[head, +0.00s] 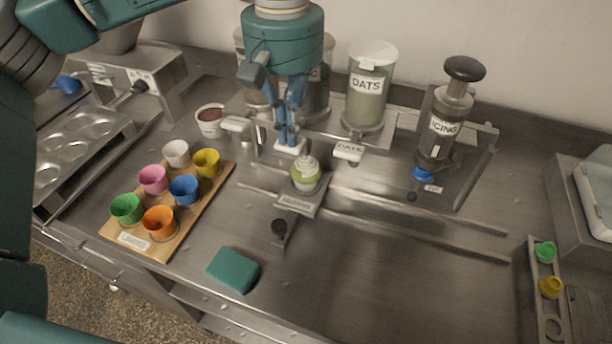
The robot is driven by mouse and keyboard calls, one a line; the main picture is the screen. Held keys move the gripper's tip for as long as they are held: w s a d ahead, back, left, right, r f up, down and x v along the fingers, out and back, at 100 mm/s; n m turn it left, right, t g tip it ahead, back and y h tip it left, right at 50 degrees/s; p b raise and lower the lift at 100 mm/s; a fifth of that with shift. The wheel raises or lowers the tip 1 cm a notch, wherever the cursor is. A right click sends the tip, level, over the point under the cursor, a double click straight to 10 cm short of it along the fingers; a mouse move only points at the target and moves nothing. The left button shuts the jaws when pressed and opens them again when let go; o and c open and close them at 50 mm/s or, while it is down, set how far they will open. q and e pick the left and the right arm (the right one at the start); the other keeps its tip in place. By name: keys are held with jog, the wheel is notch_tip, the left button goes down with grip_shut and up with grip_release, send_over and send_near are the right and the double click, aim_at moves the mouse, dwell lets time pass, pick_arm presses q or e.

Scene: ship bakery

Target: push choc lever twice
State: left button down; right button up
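My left gripper (288,140) points straight down, its blue fingers close together with nothing seen between them. Its tips are at the white lever (291,149) in front of the middle dispenser; I cannot tell whether they press it. This lever lines up with the dispenser (316,95) partly hidden behind my gripper, whose label shows only in part. A green cup with a pale swirled top (305,172) stands on a labelled metal stand (298,203), just in front of the lever. My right gripper is not in view.
The oats dispenser (368,90) and its lever (348,152) are close on the right; the icing press (441,125) is farther right. A wooden board (190,222) with several coloured cups, a brown-filled bowl (210,120) and a green sponge (233,270) are left.

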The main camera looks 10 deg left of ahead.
pick_arm(q)
jog(key=shift+f, duration=0.5)
jog(key=shift+r, duration=0.2)
jog(key=shift+r+p, duration=1.4)
jog(key=shift+r, duration=0.55)
jog(key=shift+f, duration=0.2)
